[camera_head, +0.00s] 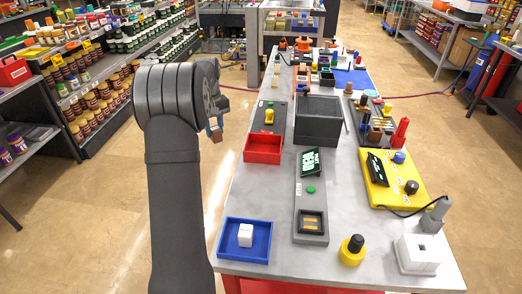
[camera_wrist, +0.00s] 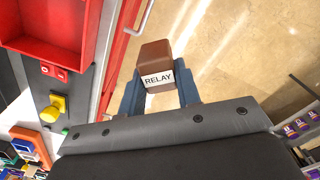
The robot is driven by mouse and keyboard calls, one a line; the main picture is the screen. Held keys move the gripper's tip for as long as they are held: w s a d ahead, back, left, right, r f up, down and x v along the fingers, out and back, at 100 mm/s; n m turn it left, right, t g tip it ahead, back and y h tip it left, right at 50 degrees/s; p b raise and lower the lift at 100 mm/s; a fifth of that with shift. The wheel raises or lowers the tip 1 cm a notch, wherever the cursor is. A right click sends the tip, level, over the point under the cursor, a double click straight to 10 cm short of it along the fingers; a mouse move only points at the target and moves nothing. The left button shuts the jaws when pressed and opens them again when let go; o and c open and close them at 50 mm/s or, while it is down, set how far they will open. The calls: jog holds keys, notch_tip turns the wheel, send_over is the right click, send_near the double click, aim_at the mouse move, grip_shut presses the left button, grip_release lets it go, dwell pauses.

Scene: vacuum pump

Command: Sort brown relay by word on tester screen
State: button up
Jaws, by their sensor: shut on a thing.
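My gripper (camera_wrist: 158,92) is shut on the brown relay (camera_wrist: 156,55), which has a white label reading RELAY. In the head view my gripper (camera_head: 215,125) holds the relay (camera_head: 216,135) in the air, left of the table's edge. The tester (camera_head: 311,206) is a grey panel on the table with a green button and a slotted block at its near end. Its tilted black screen (camera_head: 310,161) shows green lettering that I cannot read surely. A red tray (camera_head: 263,150) lies left of the screen. A blue tray (camera_head: 228,253) at the front left holds a white cube (camera_head: 245,235).
A dark grey bin (camera_head: 318,122) stands behind the tester. A panel with a yellow knob (camera_head: 269,116) lies behind the red tray. A yellow-black knob (camera_head: 352,250) and a white box (camera_head: 417,253) stand front right. The floor left of the table is open.

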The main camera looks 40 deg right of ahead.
jog(key=s+d+r+n, duration=0.1)
jog(key=s+d, duration=0.3)
jog(key=d, duration=0.4)
jog(key=s+d+r, duration=0.1)
jog(key=s+d, duration=0.4)
jog(key=d, duration=0.2)
send_over(266, 149)
jog(key=shift+s+f, duration=0.1)
jog(key=shift+f, duration=2.8)
jog(key=o, duration=1.2)
jog(key=shift+c, duration=0.2)
